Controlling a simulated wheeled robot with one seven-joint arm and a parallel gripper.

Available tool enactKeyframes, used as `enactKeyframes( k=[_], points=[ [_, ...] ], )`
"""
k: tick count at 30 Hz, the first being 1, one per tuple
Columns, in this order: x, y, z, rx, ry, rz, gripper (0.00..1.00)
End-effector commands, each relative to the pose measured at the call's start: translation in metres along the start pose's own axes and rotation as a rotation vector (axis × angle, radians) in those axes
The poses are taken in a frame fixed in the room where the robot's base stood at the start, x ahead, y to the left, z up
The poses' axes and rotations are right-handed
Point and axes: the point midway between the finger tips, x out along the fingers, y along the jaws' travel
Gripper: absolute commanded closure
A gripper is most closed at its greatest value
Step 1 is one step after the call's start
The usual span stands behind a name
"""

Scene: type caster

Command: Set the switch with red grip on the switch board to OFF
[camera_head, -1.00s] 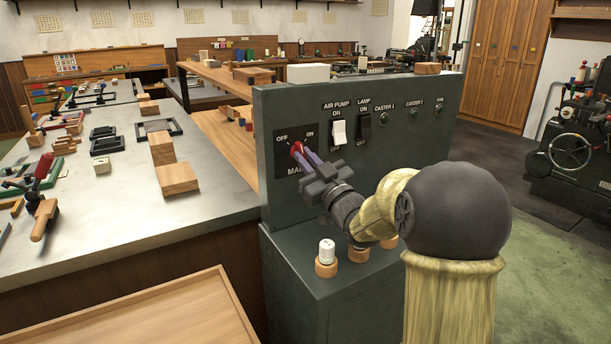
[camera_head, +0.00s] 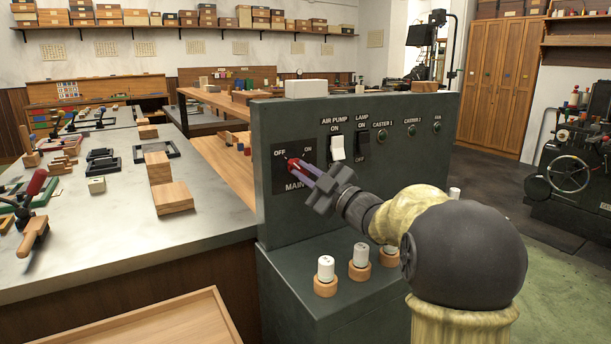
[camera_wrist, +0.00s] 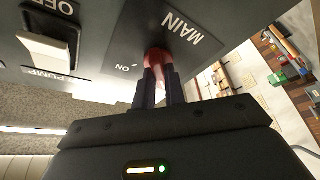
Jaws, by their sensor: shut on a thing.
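The grey-green switch board (camera_head: 400,170) stands in the middle of the head view. Its MAIN switch has a red grip (camera_head: 291,163) on a dark plate (camera_head: 290,183), with OFF lettered at upper left and ON at upper right. The red grip sticks out below and between the two labels. My gripper (camera_head: 300,167) is shut on the red grip, its two purple-grey fingers reaching in from the lower right. In the wrist view, the grip (camera_wrist: 157,57) shows between the fingers (camera_wrist: 158,86), beside the ON label. The OFF label is hidden there.
White AIR PUMP (camera_head: 338,148) and black LAMP (camera_head: 363,145) rocker switches sit right of the plate. White-topped knobs (camera_head: 326,268) stand on the ledge below my arm. A worktable (camera_head: 110,235) with wooden blocks adjoins on the left.

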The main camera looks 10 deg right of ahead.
Motion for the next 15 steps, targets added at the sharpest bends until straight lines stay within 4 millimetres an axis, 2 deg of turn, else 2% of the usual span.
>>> enactKeyframes(
  k=[8, 9, 12, 15],
  points=[
    [0.0006, -0.0010, -0.0011, -0.003, 0.003, -0.003, 1.00],
    [0.0006, -0.0010, -0.0011, -0.003, 0.003, -0.003, 0.84],
    [0.0006, -0.0009, -0.0010, -0.002, 0.003, -0.003, 0.66],
    [0.0004, -0.0007, -0.0007, -0.002, 0.002, -0.002, 0.66]
  ],
)
